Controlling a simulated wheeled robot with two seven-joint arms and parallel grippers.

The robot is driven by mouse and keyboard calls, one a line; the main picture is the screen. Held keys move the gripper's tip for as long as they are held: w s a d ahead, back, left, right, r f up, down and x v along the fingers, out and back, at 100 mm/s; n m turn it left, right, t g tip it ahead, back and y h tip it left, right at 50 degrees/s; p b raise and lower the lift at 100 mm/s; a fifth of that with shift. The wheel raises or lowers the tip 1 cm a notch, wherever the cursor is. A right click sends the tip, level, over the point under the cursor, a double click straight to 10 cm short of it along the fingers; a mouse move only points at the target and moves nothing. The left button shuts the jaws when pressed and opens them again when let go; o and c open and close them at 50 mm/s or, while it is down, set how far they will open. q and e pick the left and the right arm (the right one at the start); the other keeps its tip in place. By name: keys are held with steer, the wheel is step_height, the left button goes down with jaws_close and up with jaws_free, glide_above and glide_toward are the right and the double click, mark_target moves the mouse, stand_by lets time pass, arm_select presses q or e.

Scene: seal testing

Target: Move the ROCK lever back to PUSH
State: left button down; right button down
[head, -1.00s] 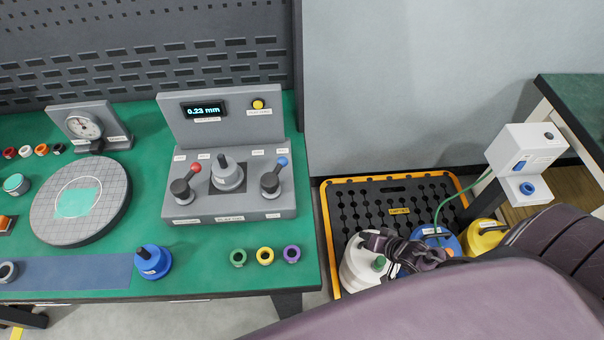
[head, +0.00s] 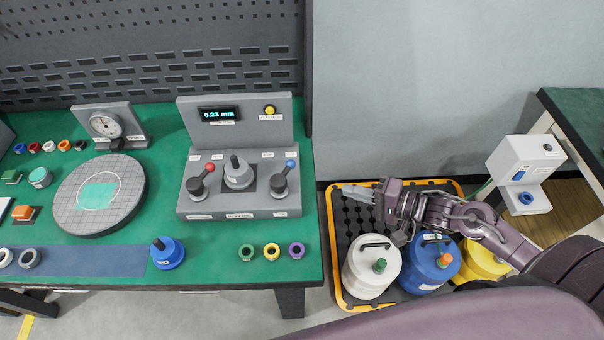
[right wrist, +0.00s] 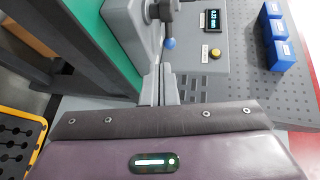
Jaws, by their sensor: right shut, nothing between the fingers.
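A grey console (head: 239,205) on the green bench carries a red-knobbed lever (head: 200,181) at left and a blue-knobbed lever (head: 285,177) at right. Both lever stems lean towards the upper right in the head view. The labels are too small to read, so I cannot tell which lever is ROCK. My right gripper (head: 350,191) is shut and empty, over the crate to the right of the bench, apart from the console. In the right wrist view its fingers (right wrist: 160,75) point towards the blue knob (right wrist: 169,43). My left gripper is out of view.
The orange-rimmed crate (head: 328,235) holds a white canister (head: 368,268), a blue one (head: 425,268) and a yellow one (head: 480,263). A grey round plate (head: 130,190) and small rings lie on the bench. A white device (head: 525,160) stands at right.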

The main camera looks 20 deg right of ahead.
mark_target(284, 177)
steer(key=r+p+x, duration=0.1)
steer(key=x, duration=1.2)
steer(key=shift+w+a+p, duration=0.3)
steer(key=shift+w+a, duration=0.05)
steer(key=shift+a, duration=0.1)
